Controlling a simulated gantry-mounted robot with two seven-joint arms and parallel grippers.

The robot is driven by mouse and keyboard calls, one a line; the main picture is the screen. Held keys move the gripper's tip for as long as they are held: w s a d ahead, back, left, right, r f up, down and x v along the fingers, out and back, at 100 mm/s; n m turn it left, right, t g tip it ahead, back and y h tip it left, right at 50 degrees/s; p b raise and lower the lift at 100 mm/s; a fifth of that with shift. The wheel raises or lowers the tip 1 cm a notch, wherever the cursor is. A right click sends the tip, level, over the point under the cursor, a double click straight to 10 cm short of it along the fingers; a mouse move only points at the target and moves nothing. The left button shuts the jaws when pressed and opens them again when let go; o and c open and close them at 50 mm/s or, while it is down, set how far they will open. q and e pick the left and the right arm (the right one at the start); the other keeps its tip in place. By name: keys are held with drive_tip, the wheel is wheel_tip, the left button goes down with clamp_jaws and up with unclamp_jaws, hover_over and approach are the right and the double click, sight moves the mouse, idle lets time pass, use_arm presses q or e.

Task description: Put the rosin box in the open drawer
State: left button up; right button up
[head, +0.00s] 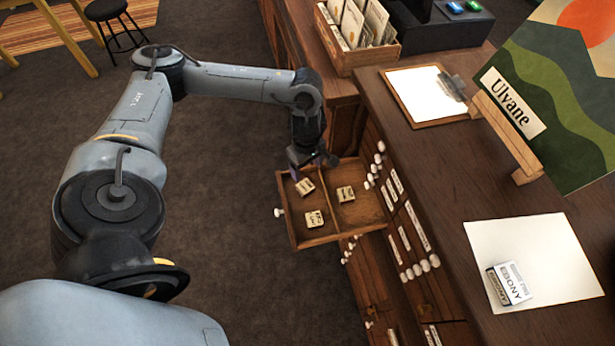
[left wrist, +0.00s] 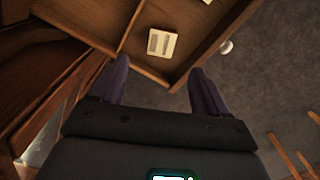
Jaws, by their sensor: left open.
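The open drawer (head: 362,212) juts out from the cabinet below the counter, with a divider across it. In it lie three small cream boxes: one at the back left (head: 305,187), one at the front left (head: 314,219) and one on the right (head: 346,194). A larger white and blue box (head: 510,284) sits on the counter's white sheet; I cannot tell which box is the rosin. My left gripper (head: 311,162) is at the drawer's far edge. In the left wrist view its fingers (left wrist: 160,72) are apart and empty, with one cream box (left wrist: 162,42) beyond them. My right gripper is out of view.
A wooden crate of packets (head: 362,58) stands further back. Several closed drawers with white knobs line the cabinet. Open floor (head: 235,255) lies left of the drawer.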

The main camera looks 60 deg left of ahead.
use_arm(q)
drive_tip(key=w+d+f+n+t+h, duration=0.15)
drive_tip(key=d+n, duration=0.35)
drive_tip(key=d, duration=0.8)
drive_tip(key=w+d+f+n+t+h, duration=0.1)
drive_tip(key=w+d+n+t+h, duration=0.3)
drive_tip(key=d, duration=0.9)
drive_tip(key=s+d+r+n+t+y, duration=0.15)
drive_tip(key=d+r+n, duration=0.45)
drive_tip(key=n, duration=1)
drive_tip(key=s+a+f+n+g+y, duration=0.1)
drive_tip(key=s+a+n, duration=0.4)
drive_tip(key=n, duration=0.7)
drive_tip(key=s+a+f+n+g+y, duration=0.2)
drive_tip(key=s+a+n, duration=0.4)
drive_tip(key=n, duration=0.7)
drive_tip(key=s+f, duration=0.1)
drive_tip(key=s, duration=0.1)
drive_tip(key=shift+s+f+g+y, duration=0.3)
drive_tip(key=shift+f+y, duration=0.05)
drive_tip(key=shift+y, duration=0.05)
drive_tip(key=shift+a+r, duration=0.1)
